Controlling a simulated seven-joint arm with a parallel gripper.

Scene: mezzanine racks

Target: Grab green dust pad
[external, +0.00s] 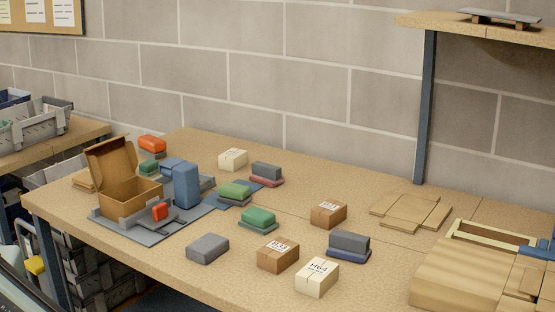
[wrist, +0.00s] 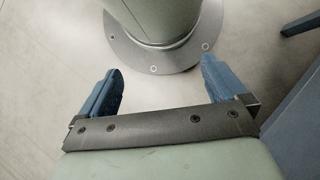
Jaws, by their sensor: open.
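Several green pads lie on the workbench in the external view. A small dark green pad (external: 149,166) lies near the back left, behind the open box. I cannot tell which is the dust pad. My gripper (wrist: 160,66) shows only in the wrist view. Its blue fingers are wide apart with nothing between them, over the floor near my round base plate. No pad shows there.
An open cardboard box (external: 130,197) and a blue upright block (external: 186,186) stand left. A grey block (external: 207,248), small cartons (external: 277,255) and a dark block on blue (external: 348,245) lie in front. A shelf post (external: 426,110) rises at the back right.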

